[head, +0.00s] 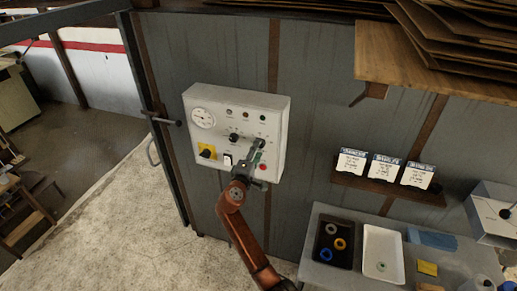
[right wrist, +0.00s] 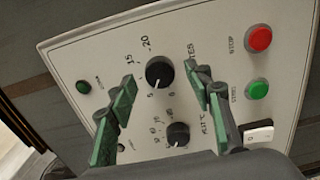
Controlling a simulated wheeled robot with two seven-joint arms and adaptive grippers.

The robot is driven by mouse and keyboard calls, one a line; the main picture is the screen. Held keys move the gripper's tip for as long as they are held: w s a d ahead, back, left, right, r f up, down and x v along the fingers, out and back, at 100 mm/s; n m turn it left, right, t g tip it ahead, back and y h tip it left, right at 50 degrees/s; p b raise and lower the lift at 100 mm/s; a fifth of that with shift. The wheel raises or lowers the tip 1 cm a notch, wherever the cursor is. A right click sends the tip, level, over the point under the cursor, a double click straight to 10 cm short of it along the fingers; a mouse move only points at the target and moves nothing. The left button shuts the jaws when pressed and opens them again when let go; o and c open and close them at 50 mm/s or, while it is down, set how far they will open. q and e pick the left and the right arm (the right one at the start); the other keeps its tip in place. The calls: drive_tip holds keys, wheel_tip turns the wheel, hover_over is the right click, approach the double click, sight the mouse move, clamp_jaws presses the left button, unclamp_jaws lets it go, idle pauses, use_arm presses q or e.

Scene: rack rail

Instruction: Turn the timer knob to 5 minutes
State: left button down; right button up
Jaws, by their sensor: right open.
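The timer knob (right wrist: 159,72) is a round black knob on a white control panel (head: 215,110), with 15 and 20 printed near it. Its white pointer line faces the lower side in the right wrist view, close to a printed 5; the exact setting is hard to read. My right gripper (right wrist: 159,78) is open, its green-padded fingers on either side of the timer knob. Whether they touch it I cannot tell. In the head view this gripper (head: 258,149) is in front of the panel's right side and mostly covers the knob. My left gripper is not in view.
A second black knob marked °C (right wrist: 178,134) sits close below the timer knob. A red button (right wrist: 258,39) and a green button (right wrist: 257,89) are to the right. A shelf with cards (head: 385,188) and a grey table (head: 452,264) stand right of the panel.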

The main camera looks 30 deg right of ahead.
drive_tip(key=v, duration=1)
drive_tip(key=shift+s+f, duration=0.1)
